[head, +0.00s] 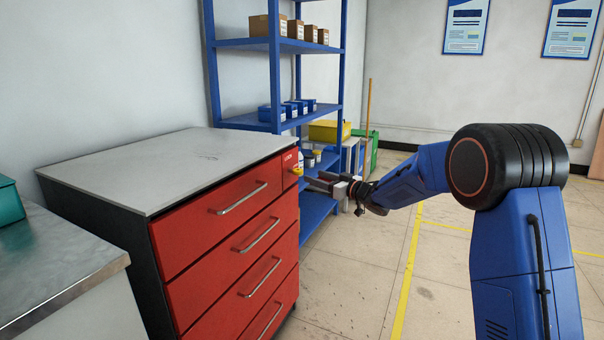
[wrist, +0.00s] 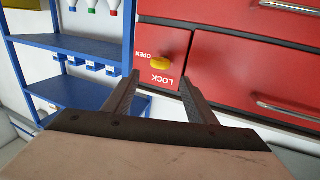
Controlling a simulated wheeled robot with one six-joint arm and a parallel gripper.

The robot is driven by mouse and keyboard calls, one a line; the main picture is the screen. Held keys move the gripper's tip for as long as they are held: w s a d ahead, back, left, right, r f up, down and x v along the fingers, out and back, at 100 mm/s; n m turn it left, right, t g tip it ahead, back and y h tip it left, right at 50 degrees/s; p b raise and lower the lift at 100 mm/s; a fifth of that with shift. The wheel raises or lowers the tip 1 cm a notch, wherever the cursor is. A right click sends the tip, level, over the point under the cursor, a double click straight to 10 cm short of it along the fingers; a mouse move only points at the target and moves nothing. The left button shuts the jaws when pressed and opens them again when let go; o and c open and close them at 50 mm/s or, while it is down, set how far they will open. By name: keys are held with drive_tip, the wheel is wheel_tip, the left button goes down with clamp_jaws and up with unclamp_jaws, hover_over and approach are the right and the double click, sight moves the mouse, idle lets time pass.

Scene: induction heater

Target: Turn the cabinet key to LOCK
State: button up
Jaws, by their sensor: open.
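The red cabinet (head: 190,228) stands at the left in the head view, with its lock panel at the upper right of its front. The yellow key (wrist: 161,63) sits on that panel in the wrist view, between the OPEN label (wrist: 145,56) and the LOCK label (wrist: 156,78). Both labels appear upside down there. The key also shows small in the head view (head: 297,170). My gripper (head: 311,182) is open and empty, in front of the panel. In the wrist view its fingers (wrist: 160,84) point toward the panel on either side of the key, apparently apart from it.
A blue shelf unit (head: 247,43) with boxes stands behind the cabinet. Drawer handles (head: 243,198) stick out from the cabinet front. A grey bench (head: 50,262) is at the left front. The floor (head: 345,280) right of the cabinet is clear.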

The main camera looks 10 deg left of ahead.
sight(302, 172)
drive_tip(key=x, duration=0.8)
drive_tip(key=shift+w+a, duration=0.15)
drive_tip(key=shift+a, duration=0.1)
drive_tip(key=c, duration=1)
